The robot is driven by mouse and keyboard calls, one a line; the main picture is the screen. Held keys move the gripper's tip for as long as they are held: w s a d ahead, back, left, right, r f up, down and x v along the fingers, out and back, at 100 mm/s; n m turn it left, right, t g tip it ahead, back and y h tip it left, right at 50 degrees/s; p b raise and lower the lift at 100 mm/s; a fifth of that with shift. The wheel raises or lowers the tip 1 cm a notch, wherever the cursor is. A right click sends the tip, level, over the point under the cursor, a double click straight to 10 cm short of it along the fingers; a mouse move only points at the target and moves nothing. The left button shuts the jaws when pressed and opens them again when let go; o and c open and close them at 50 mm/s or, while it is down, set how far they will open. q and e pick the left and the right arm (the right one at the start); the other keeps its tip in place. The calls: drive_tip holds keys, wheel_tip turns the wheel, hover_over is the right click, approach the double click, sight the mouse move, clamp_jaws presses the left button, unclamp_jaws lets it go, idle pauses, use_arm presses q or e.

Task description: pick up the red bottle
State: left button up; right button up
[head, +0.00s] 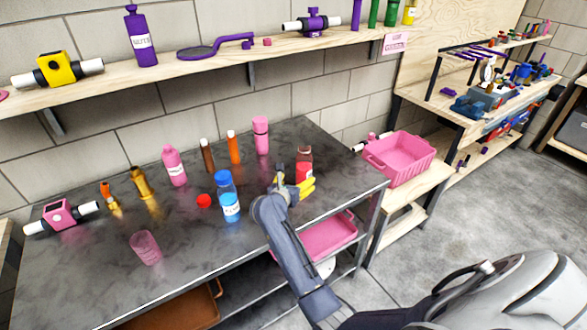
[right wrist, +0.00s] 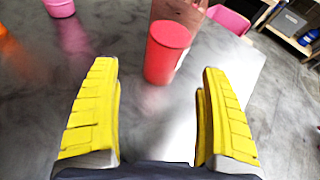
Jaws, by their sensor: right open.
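The red bottle (head: 304,162) stands upright near the right end of the dark metal table, with a pale label on its side. My right gripper (head: 298,187) is just in front of it and hides its lower part. My left gripper is not in view.
An orange bottle (head: 234,147) stands farther back. A pink crate (head: 400,172) is right of the table. A shelf (head: 210,57) runs above.

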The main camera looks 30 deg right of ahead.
sight(304, 175)
drive_tip(key=shift+d+f+m, duration=0.1)
drive_tip(key=shift+d+m, duration=0.05)
drive_tip(key=shift+m, duration=0.35)
drive_tip(key=shift+w+d+f+g, duration=0.2)
drive_tip(key=shift+d+g, duration=0.1)
drive_tip(key=shift+d, duration=0.15)
drive_tip(key=shift+x, duration=3.2)
drive_tip(key=c, duration=1.6)
drive_tip(key=shift+r, duration=0.25)
drive_tip(key=shift+r, duration=9.55)
